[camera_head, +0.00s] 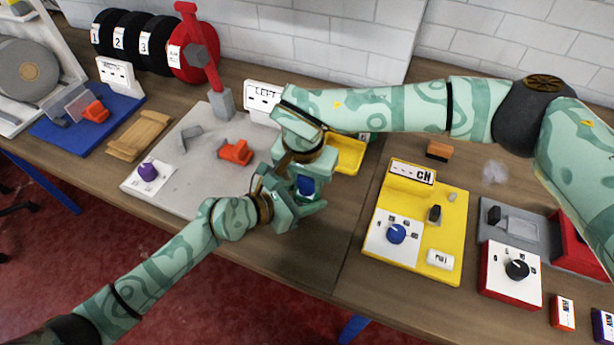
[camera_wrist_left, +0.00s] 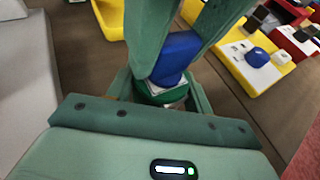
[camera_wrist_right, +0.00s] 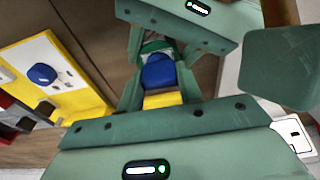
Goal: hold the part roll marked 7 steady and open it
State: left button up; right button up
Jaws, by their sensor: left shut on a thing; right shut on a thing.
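The part roll, a small green round piece with a white patch (camera_wrist_left: 160,92) and a blue block at its top (camera_wrist_left: 178,52), is between my two grippers above the bench's front. The blue part also shows in the head view (camera_head: 306,186) and the right wrist view (camera_wrist_right: 158,72). My left gripper (camera_head: 298,203) is shut on the roll from the front left, around its green part. My right gripper (camera_head: 304,172) comes from above and is shut on its blue part. The fingers hide much of the roll; I cannot read a 7 on it.
A yellow tray (camera_head: 348,154) lies just behind the grippers. A grey board (camera_head: 185,160) with an orange clamp (camera_head: 236,152) is to the left. A yellow panel with a blue knob (camera_head: 400,244) and a red-and-white box (camera_head: 511,272) stand right. Bare wood (camera_head: 320,250) lies in front.

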jog(key=shift+r, duration=0.1)
jog(key=shift+r, duration=1)
jog(key=shift+r, duration=2)
pick_arm(q)
jog(key=o, duration=1.5)
jog(key=shift+c, duration=0.2)
